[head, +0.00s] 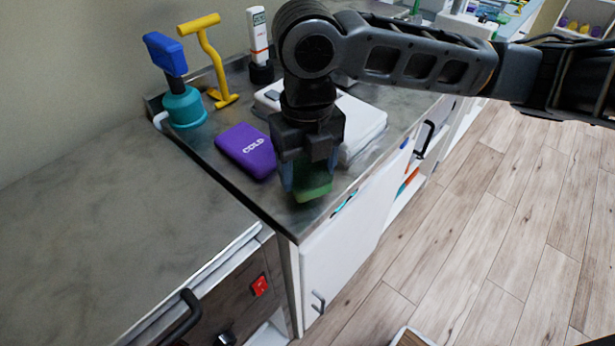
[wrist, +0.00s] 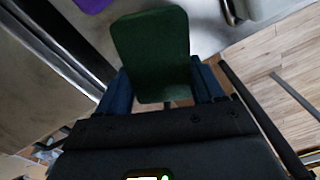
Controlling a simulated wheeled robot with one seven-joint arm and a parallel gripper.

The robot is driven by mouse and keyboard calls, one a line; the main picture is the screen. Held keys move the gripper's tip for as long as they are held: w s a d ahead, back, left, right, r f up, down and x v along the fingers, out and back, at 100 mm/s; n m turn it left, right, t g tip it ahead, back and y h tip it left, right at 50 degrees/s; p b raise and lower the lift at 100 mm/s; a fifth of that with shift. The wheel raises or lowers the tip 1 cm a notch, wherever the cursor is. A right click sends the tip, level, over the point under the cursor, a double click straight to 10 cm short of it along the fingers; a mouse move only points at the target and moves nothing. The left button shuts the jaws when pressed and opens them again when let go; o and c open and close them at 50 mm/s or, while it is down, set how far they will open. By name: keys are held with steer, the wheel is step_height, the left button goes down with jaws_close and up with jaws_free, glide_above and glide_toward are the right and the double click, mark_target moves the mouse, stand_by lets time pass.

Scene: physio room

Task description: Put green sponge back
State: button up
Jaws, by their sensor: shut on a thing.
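The green sponge (head: 314,188) is between the fingers of my gripper (head: 306,182), near the front corner of the dark counter. My gripper is shut on it and points down. In the wrist view the sponge (wrist: 152,52) fills the upper middle, between the two blue fingertips (wrist: 160,88). From the head view I cannot tell whether the sponge touches the counter top.
A purple "COLD" pack (head: 246,150) lies just left of my gripper. A white box (head: 358,122) lies behind it. A teal-based blue tool (head: 184,106), a yellow tool (head: 212,62) and a white bottle (head: 258,36) stand at the back. The lower counter (head: 90,220) at left is bare.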

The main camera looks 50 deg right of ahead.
mark_target(307, 171)
steer(key=shift+f, duration=1.55)
steer(key=shift+f, duration=0.2)
steer(key=o, duration=0.9)
steer(key=shift+o, duration=0.2)
steer(key=shift+r, duration=0.15)
step_height(307, 171, up, 12)
steer(key=shift+r+p, duration=0.1)
steer(key=shift+p, duration=0.2)
